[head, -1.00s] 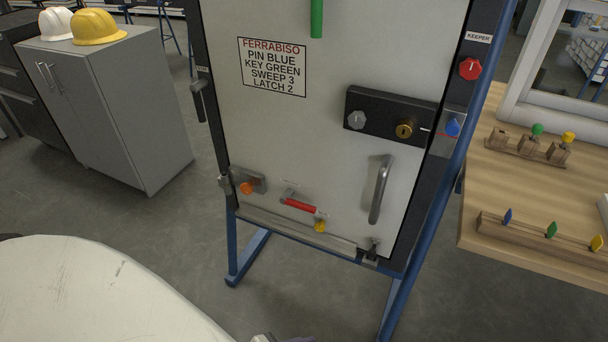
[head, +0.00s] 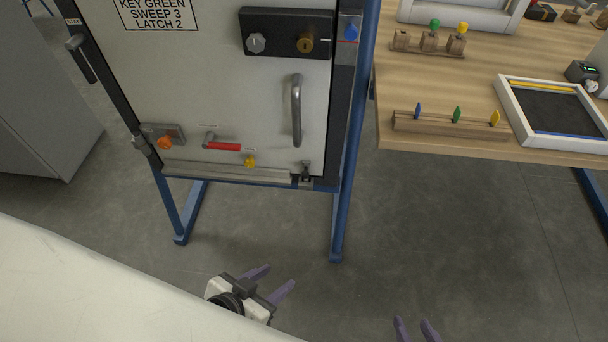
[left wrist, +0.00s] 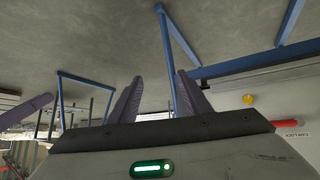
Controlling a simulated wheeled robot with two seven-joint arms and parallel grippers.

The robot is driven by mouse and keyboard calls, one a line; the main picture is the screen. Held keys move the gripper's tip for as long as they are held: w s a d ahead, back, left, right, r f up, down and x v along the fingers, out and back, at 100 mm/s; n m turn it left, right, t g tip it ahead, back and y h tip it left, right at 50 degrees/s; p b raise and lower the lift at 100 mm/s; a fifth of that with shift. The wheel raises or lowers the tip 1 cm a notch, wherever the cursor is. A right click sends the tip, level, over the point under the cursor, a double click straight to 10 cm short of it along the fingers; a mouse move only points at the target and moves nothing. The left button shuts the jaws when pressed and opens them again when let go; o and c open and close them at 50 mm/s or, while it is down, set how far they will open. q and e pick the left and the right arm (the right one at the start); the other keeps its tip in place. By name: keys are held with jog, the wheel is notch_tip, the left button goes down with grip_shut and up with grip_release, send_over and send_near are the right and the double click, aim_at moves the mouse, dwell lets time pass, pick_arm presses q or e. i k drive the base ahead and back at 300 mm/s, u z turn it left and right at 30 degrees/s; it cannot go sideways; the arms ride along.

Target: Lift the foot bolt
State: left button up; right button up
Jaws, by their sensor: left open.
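The foot bolt (head: 306,172) is a small grey metal bolt in a dark bracket at the lower right corner of the pale door panel (head: 190,100). My left gripper (head: 279,277) is below and in front of the door frame, well apart from the bolt. Its two purple fingers are spread and empty; they also show in the left wrist view (left wrist: 160,76). I cannot make out the bolt in the left wrist view. My right gripper (head: 411,321) shows only its finger ends at the bottom edge, spread apart with nothing visible between them.
The door carries a grey handle (head: 297,110), a red lever (head: 224,146), a yellow knob (head: 250,161) and an orange knob (head: 164,142). Blue frame legs (head: 340,215) stand on the floor. A wooden table (head: 460,80) with keys and a tray is at right. Floor before the door is clear.

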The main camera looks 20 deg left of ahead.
aim_at(305, 174)
jog(key=u, duration=1.6)
jog(key=k, duration=0.95)
jog(key=z, duration=1.6)
jog(key=i, duration=0.5)
